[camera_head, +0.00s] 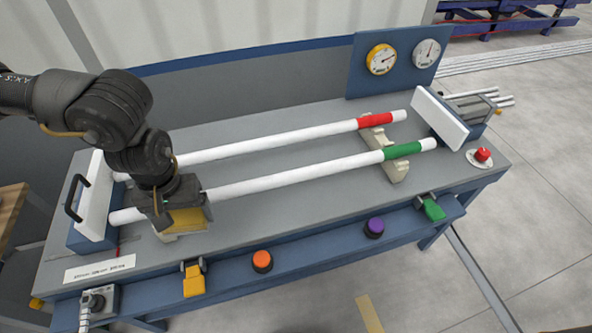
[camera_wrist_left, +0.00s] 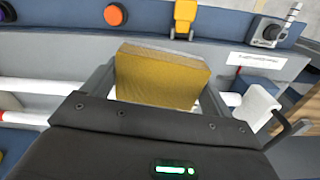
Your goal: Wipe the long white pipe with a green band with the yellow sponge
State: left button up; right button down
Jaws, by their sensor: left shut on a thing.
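The long white pipe with a green band (camera_head: 295,181) lies across the bench in the head view, nearer the front edge. Its green band (camera_head: 403,151) is near the right end. My left gripper (camera_head: 183,215) is shut on the yellow sponge (camera_head: 190,219), over the pipe near its left end. In the left wrist view the sponge (camera_wrist_left: 160,78) sits between the two fingers (camera_wrist_left: 158,85), with the white pipe (camera_wrist_left: 40,86) passing behind it. Whether the sponge touches the pipe is hidden. My right gripper is not in view.
A parallel white pipe with a red band (camera_head: 270,143) lies behind. Cream supports (camera_head: 396,170) hold the pipes at right. White end plates stand at left (camera_head: 93,198) and right (camera_head: 438,117). Orange (camera_head: 262,261) and purple (camera_head: 374,227) buttons are on the front. Two gauges stand at the back.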

pick_arm(q)
notch_tip(320, 180, down, 13)
jog(key=w+n, duration=0.1)
jog(key=n, duration=0.8)
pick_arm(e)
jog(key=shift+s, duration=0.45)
pick_arm(q)
jog(key=shift+w, duration=0.1)
